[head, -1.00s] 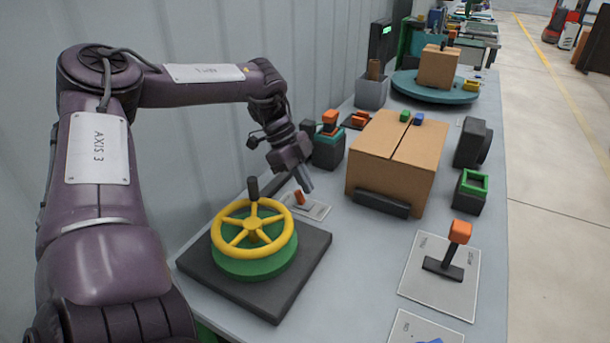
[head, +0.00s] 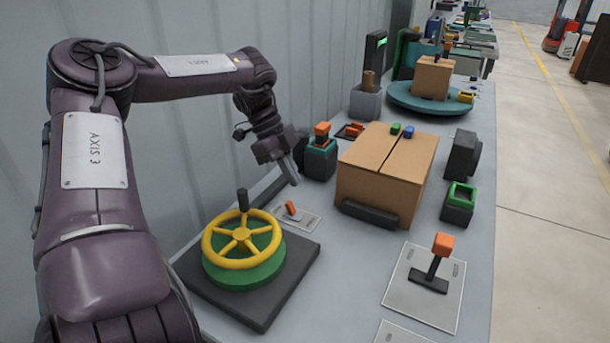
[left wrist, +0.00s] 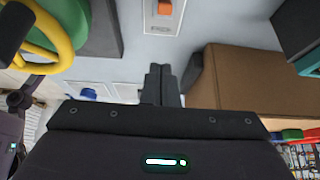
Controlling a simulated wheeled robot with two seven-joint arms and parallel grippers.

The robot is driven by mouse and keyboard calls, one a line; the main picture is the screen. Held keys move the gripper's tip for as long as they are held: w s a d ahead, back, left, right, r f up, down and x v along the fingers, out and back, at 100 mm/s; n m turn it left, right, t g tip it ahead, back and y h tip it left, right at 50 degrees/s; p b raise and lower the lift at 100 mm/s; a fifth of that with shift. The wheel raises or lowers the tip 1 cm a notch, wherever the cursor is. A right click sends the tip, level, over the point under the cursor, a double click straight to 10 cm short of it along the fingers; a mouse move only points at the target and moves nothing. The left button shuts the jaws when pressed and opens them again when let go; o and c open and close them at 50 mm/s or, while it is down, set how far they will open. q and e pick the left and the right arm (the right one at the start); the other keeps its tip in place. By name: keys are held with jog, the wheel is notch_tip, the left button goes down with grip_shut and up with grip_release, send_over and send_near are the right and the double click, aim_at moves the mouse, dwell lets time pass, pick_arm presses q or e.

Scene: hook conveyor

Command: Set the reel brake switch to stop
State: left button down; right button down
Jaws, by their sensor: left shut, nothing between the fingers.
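A small orange toggle switch (head: 291,208) stands on a pale plate (head: 306,222) behind the yellow handwheel. Its handle leans toward the upper left in the head view. The switch also shows at the top edge of the left wrist view (left wrist: 165,8), partly cut off; the plate's lettering there is too small to read. My left gripper (head: 295,183) is shut and empty, its fingertips a little above and beyond the switch, apart from it. The shut fingers show in the left wrist view (left wrist: 161,72). My right gripper is not in view.
The yellow handwheel (head: 243,238) on its dark base stands near the switch. A cardboard box (head: 375,184) lies to the right. A larger orange-topped lever (head: 441,245) stands on a plate at front right. A small orange-topped device (head: 321,160) stands close behind the gripper.

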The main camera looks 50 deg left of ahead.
pick_arm(q)
jog(key=v, duration=0.4)
jog(key=shift+a, duration=0.35)
jog(key=shift+d, duration=0.15)
